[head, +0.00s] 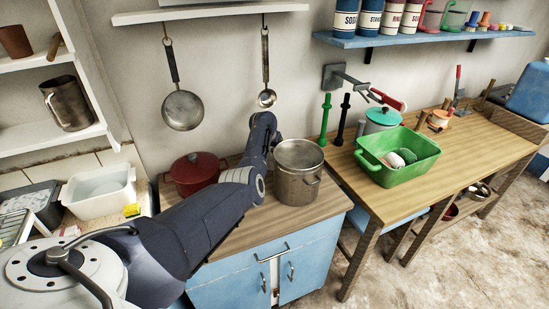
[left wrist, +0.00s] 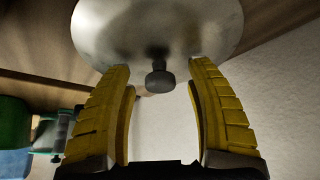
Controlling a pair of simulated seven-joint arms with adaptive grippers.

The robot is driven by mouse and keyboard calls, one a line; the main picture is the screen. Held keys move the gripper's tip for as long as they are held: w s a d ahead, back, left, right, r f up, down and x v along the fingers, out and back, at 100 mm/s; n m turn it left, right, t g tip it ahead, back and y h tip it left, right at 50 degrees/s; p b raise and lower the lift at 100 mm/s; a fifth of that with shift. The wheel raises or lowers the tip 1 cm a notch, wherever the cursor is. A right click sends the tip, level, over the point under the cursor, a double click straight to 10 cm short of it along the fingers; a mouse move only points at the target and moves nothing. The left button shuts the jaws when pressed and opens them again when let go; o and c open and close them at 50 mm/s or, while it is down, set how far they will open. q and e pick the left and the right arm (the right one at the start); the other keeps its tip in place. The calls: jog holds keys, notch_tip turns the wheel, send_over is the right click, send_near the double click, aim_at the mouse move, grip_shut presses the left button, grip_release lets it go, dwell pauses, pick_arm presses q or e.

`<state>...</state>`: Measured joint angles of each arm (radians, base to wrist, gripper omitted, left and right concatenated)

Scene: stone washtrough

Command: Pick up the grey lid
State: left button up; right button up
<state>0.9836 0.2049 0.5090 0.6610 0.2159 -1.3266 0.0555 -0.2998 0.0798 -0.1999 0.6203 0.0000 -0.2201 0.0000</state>
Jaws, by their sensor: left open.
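The grey lid (left wrist: 155,30) is a round metal disc at the top of the left wrist view, with a dark knob (left wrist: 160,82) facing me. My left gripper (left wrist: 163,70) is open, its two yellow fingers on either side of the knob. A gap shows between the knob and each finger; I cannot tell whether the fingertips touch the disc. In the head view my left arm reaches over the wooden counter, and I make out neither the lid nor the gripper. My right gripper is in neither view.
A steel pot (head: 298,188) stands beside my arm, with a dark red pot (head: 194,174) behind it. A pan (head: 183,111) and a ladle (head: 266,98) hang on the wall. A green basin (head: 398,174) sits on the right table.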

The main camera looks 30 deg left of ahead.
pick_arm(q)
jog(key=shift+o, duration=0.2)
grip_shut()
dwell(0.3)
